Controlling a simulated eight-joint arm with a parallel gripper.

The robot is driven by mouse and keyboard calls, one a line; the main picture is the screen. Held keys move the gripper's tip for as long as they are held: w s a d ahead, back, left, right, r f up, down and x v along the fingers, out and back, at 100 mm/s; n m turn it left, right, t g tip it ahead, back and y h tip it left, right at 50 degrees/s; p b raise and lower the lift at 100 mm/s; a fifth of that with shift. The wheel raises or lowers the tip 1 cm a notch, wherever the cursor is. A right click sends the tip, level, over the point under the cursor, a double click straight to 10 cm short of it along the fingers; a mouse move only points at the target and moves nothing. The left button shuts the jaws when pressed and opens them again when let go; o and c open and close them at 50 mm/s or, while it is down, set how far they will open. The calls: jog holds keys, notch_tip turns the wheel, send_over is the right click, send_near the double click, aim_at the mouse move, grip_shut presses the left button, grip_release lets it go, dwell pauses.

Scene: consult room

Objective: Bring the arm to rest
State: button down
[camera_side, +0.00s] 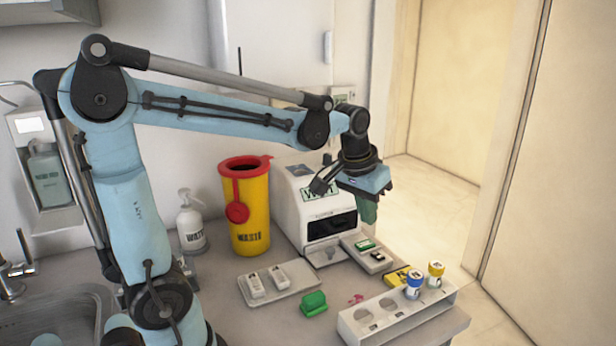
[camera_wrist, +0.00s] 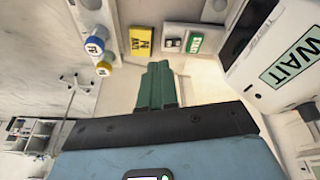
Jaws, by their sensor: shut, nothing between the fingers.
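My gripper (camera_side: 367,212) hangs at the end of my outstretched blue arm, above the right part of the counter and just in front of the white analyser. Its green fingers point down. In the wrist view the two green fingers of my gripper (camera_wrist: 157,68) lie close side by side, shut, with nothing between them. The fingers look clear of the counter and touch nothing that I can see.
The white analyser (camera_side: 290,205) stands behind, with a yellow waste bin (camera_side: 246,215) to its left. A white rack (camera_side: 385,322) holds a blue-capped tube (camera_side: 413,287) and a yellow-capped tube (camera_side: 436,274). A tray (camera_side: 280,294), green block (camera_side: 314,304) and yellow card (camera_side: 398,277) lie nearby.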

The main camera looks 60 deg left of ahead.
jog(key=s+d+f+m+t, duration=0.2)
jog(key=s+d, duration=0.4)
jog(key=s, duration=0.3)
jog(key=shift+s+d+f+m+t+h, duration=0.2)
jog(key=shift+f+m+t+h, duration=0.25)
jog(key=shift+t, duration=0.45)
jog(key=shift+r, duration=0.15)
jog(key=c, duration=1.4)
grip_release()
jog(key=shift+w+a+r+y, duration=0.1)
jog(key=shift+a+y, duration=0.05)
jog(key=shift+y, duration=0.1)
jog(key=shift+c, duration=0.2)
jog(key=o, duration=1.4)
jog(key=w+a+r+g+y, duration=0.1)
jog(key=a+r+y, duration=0.1)
jog(key=w+a+r+g+y, duration=0.2)
jog(key=w+a+r+m+g+y, duration=0.1)
jog(key=w+a+r+y, duration=0.1)
jog(key=r, duration=0.1)
jog(key=shift+w+a+g, duration=0.2)
jog(key=shift+a+g, duration=0.1)
jog(key=shift+g, duration=0.1)
jog(key=shift+o, duration=0.2)
jog(key=w+a+r+g+y, duration=0.2)
jog(key=w+r+y, duration=0.1)
jog(key=r+y, duration=0.15)
jog(key=x, duration=1)
jog(key=shift+f+n+h, duration=0.2)
jog(key=shift+n+h, duration=0.25)
